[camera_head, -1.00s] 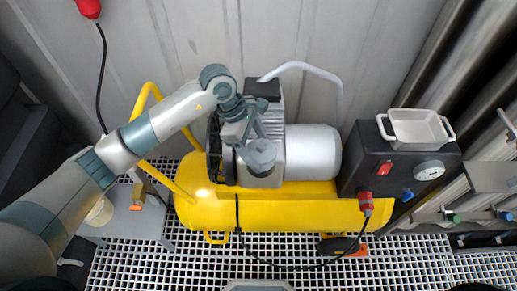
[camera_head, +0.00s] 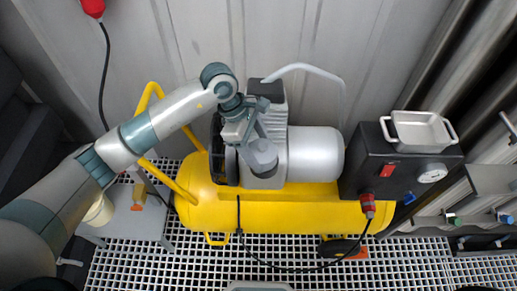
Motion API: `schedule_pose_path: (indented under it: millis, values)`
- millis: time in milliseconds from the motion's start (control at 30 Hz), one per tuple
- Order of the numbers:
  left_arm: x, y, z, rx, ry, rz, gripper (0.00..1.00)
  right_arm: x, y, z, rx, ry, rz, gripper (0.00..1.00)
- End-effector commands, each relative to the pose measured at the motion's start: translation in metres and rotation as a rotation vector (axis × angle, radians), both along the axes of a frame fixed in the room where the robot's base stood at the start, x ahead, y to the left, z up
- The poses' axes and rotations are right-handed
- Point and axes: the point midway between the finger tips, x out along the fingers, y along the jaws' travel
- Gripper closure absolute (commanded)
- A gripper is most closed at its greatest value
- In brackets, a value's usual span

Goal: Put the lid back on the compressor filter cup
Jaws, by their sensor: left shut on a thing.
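My left gripper (camera_head: 254,141) is shut on a grey round lid (camera_head: 263,156) in front of the compressor's pump block. The compressor (camera_head: 280,205) has a yellow tank, a grey pump and a silver cylinder. The filter cup cannot be made out; the gripper and lid cover that part of the pump, and I cannot tell whether the lid touches anything. My right gripper is not in view.
A black control box (camera_head: 375,168) with a gauge and a white tray (camera_head: 419,130) on top stands at the right. A small grey table (camera_head: 135,220) stands at the left. A black cable hangs over the grating floor (camera_head: 200,268).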

Motion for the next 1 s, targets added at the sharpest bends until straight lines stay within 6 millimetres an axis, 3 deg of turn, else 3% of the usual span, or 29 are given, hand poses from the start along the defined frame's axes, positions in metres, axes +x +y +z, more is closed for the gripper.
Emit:
schedule_pose_path:
  millis: [33,433,467,533,733,833,1000]
  values:
    - [0.0,0.0,-0.0099,0.0,0.0,0.0,0.57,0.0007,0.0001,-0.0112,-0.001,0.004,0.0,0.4]
    - [0.0,-0.0001,-0.0108,0.0,0.0,0.0,0.57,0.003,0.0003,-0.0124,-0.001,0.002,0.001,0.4]
    - [0.0,-0.0001,-0.0108,0.0,0.0,0.0,0.31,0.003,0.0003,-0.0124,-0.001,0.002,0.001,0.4]
    - [0.0,-0.0002,-0.0108,0.0,0.0,0.0,0.14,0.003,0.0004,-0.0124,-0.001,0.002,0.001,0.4]
    - [0.0001,-0.0003,-0.0109,0.0,0.0,0.0,0.14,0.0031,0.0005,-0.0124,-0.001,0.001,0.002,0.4]
    - [0.0,-0.0003,-0.011,0.0,0.0,0.0,0.0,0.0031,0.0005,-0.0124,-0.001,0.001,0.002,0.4]
    - [0.0,-0.0003,-0.011,0.0,0.0,0.0,0.0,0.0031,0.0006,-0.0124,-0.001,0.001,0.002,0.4]
